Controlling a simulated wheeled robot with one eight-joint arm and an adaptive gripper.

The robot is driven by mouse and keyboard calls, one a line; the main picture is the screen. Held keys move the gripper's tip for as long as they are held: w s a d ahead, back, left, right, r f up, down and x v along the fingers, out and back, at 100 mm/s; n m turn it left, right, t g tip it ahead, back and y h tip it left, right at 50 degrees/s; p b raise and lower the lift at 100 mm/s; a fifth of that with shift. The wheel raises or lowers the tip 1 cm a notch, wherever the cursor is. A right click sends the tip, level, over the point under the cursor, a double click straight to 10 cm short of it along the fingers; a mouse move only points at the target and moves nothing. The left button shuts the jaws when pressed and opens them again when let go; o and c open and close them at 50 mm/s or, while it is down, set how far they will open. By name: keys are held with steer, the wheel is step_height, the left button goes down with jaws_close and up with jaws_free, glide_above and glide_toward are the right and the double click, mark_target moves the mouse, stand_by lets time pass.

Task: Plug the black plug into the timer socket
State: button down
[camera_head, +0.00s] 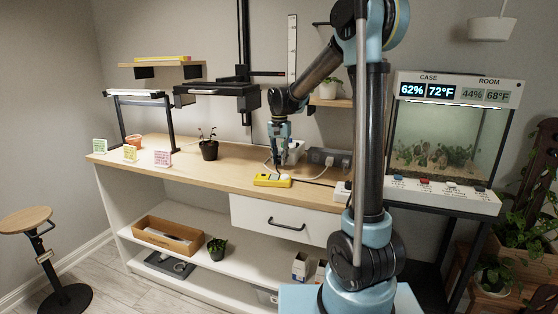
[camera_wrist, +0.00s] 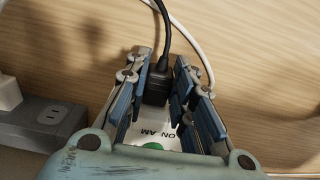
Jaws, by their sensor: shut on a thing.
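My gripper (camera_wrist: 161,95) is shut on the black plug (camera_wrist: 157,88), with a blue finger pad on each side of it. Its black cord (camera_wrist: 160,25) runs away toward the top of the wrist view. The white timer (camera_wrist: 158,132), marked "ON AM" with a green button (camera_wrist: 151,146), lies right by the plug, between the fingers. The plug's prongs and the socket are hidden, so I cannot tell whether the plug is seated. In the head view my gripper (camera_head: 281,150) is low over the bench, in front of the white timer (camera_head: 296,151).
A grey power strip (camera_wrist: 42,118) with a white plug (camera_wrist: 8,92) lies left of my gripper. A white cord (camera_wrist: 190,38) passes close on the right. A yellow device (camera_head: 272,180) sits at the bench's front edge. A potted plant (camera_head: 209,150) stands to the left.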

steer(key=shift+w, duration=0.1)
steer(key=c, duration=1.3)
jaws_free()
steer(key=shift+r, duration=0.1)
